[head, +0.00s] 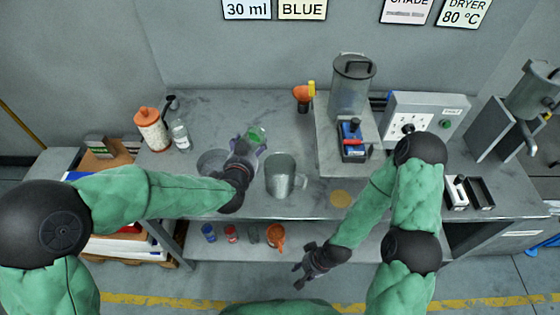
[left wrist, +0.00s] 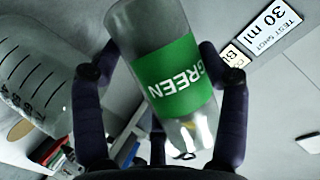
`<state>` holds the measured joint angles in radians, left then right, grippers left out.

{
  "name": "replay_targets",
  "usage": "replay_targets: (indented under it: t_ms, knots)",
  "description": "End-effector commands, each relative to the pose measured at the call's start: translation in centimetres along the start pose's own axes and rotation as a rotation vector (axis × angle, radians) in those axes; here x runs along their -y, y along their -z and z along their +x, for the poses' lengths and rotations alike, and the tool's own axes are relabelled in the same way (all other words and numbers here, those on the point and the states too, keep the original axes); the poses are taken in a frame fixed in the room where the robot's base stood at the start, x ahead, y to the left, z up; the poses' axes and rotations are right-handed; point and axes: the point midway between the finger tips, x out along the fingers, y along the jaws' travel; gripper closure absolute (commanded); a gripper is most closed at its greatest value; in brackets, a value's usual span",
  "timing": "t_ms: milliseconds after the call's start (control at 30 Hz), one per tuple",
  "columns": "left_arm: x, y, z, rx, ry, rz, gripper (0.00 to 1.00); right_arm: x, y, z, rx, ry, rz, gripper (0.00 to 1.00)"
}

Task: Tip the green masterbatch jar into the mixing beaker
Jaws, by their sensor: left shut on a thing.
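The green masterbatch jar (head: 256,135) is a clear jar with a green label. It is in my left gripper (head: 248,150), which is shut on it above the bench, left of the beaker. In the left wrist view the jar (left wrist: 172,75) lies between the fingers (left wrist: 160,90), strongly tilted, its GREEN lettering upside down. Its contents cannot be made out clearly. The clear mixing beaker (head: 281,178) stands on the bench; its graduated wall (left wrist: 32,85) shows at the left of the wrist view, apart from the jar. My right gripper (head: 299,275) is open and empty, low before the bench.
A grey bowl (head: 211,162) is partly behind my left arm. An orange-capped bottle (head: 152,128) and a small bottle (head: 181,136) stand at the left. A hopper machine (head: 350,90) stands right of the beaker.

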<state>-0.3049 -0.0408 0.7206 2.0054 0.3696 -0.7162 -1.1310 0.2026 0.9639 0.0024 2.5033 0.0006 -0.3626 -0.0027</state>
Motion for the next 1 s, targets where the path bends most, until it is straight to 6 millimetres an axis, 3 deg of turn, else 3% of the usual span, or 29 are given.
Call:
replay_targets:
  t_ms: [500, 1000]
  knots:
    - [-1.2, -0.6, 0.4, 0.02, 0.099, 0.239, 0.64, 0.0, 0.0, 0.0, 0.0, 0.0, 0.0, 0.6]
    - [-0.3, -0.1, 0.1, 0.032, 0.156, 0.372, 0.64, 0.1, 0.0, -0.4, 0.0, 0.0, 0.0, 0.6]
